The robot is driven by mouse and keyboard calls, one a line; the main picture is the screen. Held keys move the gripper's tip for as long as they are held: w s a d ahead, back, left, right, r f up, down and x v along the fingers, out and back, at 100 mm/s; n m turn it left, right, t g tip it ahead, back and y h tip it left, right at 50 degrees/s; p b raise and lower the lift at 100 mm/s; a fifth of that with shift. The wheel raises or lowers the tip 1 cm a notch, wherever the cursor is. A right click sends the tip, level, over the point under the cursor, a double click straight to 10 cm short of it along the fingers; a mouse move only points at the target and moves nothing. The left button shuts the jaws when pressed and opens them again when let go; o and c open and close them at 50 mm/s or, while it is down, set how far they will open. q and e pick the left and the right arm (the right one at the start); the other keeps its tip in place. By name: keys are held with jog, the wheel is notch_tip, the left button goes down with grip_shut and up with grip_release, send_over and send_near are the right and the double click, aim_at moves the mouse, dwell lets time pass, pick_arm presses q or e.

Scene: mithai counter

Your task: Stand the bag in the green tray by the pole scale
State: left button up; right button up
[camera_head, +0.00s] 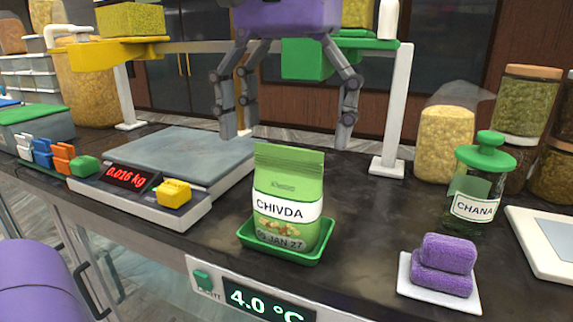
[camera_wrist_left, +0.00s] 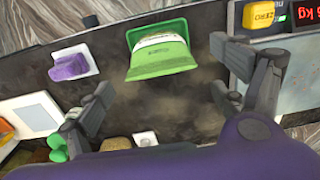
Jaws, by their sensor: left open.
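The green bag labelled CHIVDA (camera_head: 287,180) stands upright in a small green tray (camera_head: 318,256) at the counter's front edge. The bag's base is inside the tray rim. The wrist view shows the bag (camera_wrist_left: 162,60) and the tray (camera_wrist_left: 165,25) from above. My left gripper (camera_head: 286,130) is open and empty, its fingers spread above and behind the bag, clear of it in the wrist view. A scale (camera_head: 185,160) reading 0.016 kg stands left of the tray. Whether it is the pole scale I cannot tell. My right gripper is not in view.
A rack with white posts (camera_head: 395,110) and yellow and green platforms stands behind. A 4.0 °C display (camera_head: 265,300) is on the counter front. Dark counter right of the bag is clear.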

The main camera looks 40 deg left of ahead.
pick_arm(q)
jog(key=shift+r, duration=1.7)
